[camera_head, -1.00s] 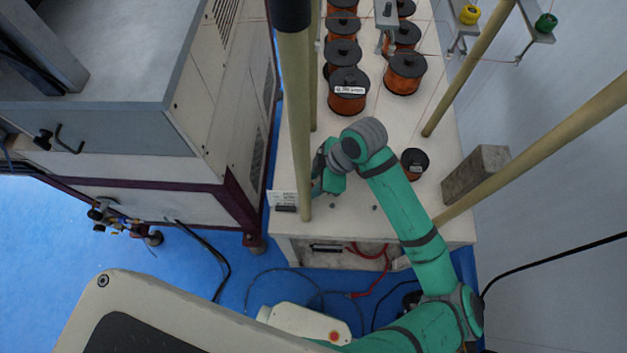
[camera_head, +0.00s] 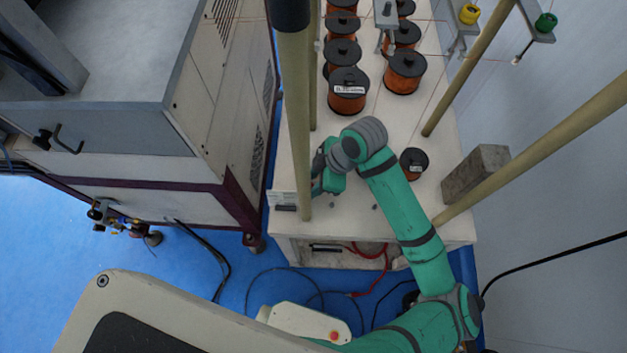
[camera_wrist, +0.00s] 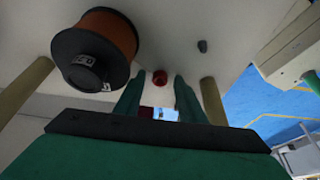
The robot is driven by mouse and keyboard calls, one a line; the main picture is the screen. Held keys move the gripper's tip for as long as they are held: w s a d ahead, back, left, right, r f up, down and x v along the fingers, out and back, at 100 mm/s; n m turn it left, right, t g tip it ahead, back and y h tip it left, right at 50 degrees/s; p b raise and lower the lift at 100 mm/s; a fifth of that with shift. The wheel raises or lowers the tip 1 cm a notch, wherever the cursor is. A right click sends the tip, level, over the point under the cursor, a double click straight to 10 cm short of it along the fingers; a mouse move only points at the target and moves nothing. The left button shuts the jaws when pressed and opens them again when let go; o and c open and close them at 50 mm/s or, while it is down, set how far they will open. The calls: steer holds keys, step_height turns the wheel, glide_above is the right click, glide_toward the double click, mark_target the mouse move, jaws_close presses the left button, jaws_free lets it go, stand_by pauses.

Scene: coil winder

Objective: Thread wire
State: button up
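Copper wire spools with black flanges stand in two rows on the white bench; the nearest labelled spool (camera_head: 347,92) is left of centre. A smaller spool (camera_head: 413,162) stands alone, right of my arm. A yellow pulley (camera_head: 469,14) and a green pulley (camera_head: 545,22) sit on brackets at the top right, with thin wire lines near them. My gripper (camera_head: 325,176) is low over the bench's front left, partly behind a post. In the wrist view my gripper (camera_wrist: 160,82) has its fingers apart.
A tan post (camera_head: 297,125) rises close to my gripper. A grey block (camera_head: 476,174) stands at the bench's right edge beside another slanting post (camera_head: 540,155). A large grey machine (camera_head: 130,100) is on the left. A large spool (camera_wrist: 95,48) fills the wrist view's upper left.

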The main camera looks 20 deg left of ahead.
steer(key=s+v, duration=0.1)
steer(key=v, duration=0.9)
steer(key=shift+w+a+r, duration=0.15)
steer(key=shift+w+r, duration=0.3)
steer(key=shift+r, duration=0.1)
